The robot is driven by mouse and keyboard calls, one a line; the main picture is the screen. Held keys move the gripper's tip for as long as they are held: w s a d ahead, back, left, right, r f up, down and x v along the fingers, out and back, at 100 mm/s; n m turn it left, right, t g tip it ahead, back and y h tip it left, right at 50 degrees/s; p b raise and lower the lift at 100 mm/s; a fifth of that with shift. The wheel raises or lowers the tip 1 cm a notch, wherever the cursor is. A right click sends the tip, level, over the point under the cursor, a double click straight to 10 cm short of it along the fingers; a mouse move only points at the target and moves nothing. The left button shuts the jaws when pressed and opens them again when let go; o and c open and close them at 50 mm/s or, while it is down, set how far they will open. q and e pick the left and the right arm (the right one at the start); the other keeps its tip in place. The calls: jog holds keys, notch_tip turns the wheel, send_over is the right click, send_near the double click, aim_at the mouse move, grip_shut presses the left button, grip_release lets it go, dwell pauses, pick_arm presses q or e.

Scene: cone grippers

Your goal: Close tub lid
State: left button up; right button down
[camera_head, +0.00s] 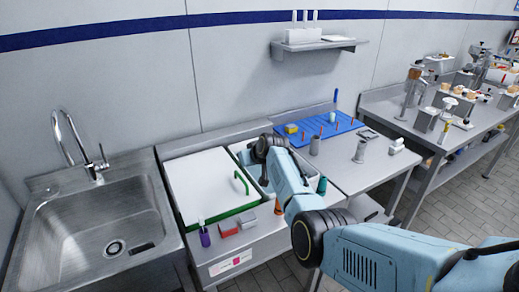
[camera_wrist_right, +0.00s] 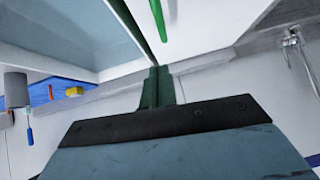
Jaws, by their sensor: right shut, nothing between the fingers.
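The white tub lid (camera_head: 205,185) lies as a broad flat panel on the counter, to the left of the open tub, with a green strip along its front edge. Its green handle (camera_head: 240,183) stands near the right side; the handle also shows in the right wrist view (camera_wrist_right: 158,20). The white-walled tub (camera_head: 242,150) is open, and my right arm covers much of it. My right gripper (camera_wrist_right: 157,80) is shut and empty, its dark green fingers just short of the handle in the picture; contact is not visible. My left gripper is out of view.
A sink (camera_head: 100,235) is at the left. A purple cup (camera_head: 205,238) and small red and white blocks sit at the counter front. A blue mat (camera_head: 318,128) with pegs and a grey cylinder (camera_head: 314,146) are right of the tub. A wall shelf (camera_head: 315,45) hangs above.

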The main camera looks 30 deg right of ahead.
jog(key=d+p+v, duration=0.1)
jog(key=v, duration=0.8)
jog(key=s+a+f+n+g+h, duration=0.1)
jog(key=s+a+f, duration=0.1)
jog(key=s+f, duration=0.5)
jog(key=s+a+f+g, duration=0.2)
jog(key=s+a+f, duration=0.15)
jog(key=s, duration=0.75)
jog(key=s+a+n+g, duration=0.1)
jog(key=s+a, duration=0.2)
jog(key=s, duration=0.9)
jog(key=s+a+n+g, duration=0.15)
jog(key=s+a, duration=0.25)
jog(key=s, duration=0.8)
notch_tip(320, 180, down, 31)
jog(key=s+g+b, duration=0.2)
jog(key=b, duration=0.2)
jog(key=s+d+f+b, duration=0.3)
jog(key=s+f+b, duration=0.1)
jog(key=s+f, duration=1.2)
jog(key=shift+f+g, duration=0.35)
jog(key=shift+f, duration=0.35)
jog(key=shift+m, duration=0.25)
